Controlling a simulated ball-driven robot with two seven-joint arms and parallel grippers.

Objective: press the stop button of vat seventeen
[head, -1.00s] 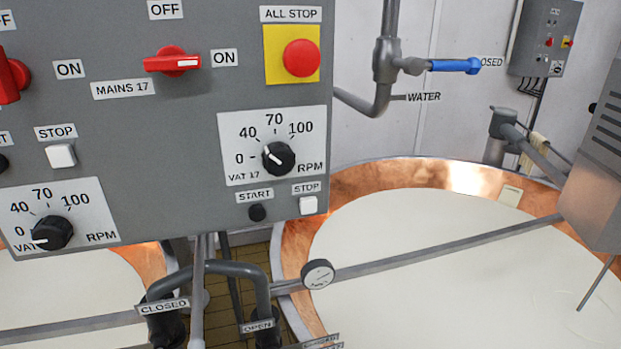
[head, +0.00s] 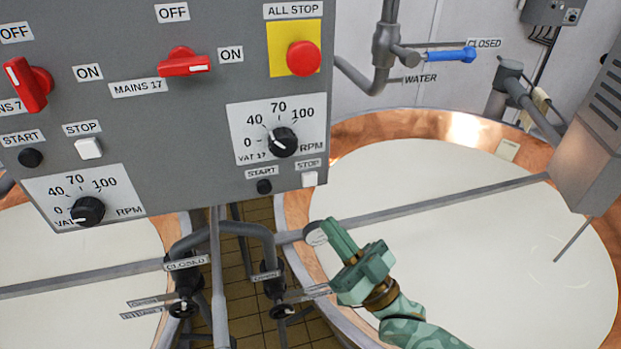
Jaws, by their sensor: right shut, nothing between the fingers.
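The white stop button of vat seventeen (head: 309,179) sits at the lower right of the grey control panel (head: 215,110), under a STOP label. The black start button (head: 264,187) is just left of it, and the VAT 17 speed dial (head: 283,141) is above. My right gripper (head: 334,229) is green and shut, with nothing in it. In the picture its fingertips are below the stop button and apart from it, in front of the copper vat (head: 350,128). My left gripper is not in view.
A red ALL STOP button (head: 302,58) on yellow and the red MAINS 17 switch (head: 184,62) are higher on the panel. Another white stop button (head: 88,148) and speed dial (head: 88,211) are at left. Pipes with valves (head: 272,280) run below the panel.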

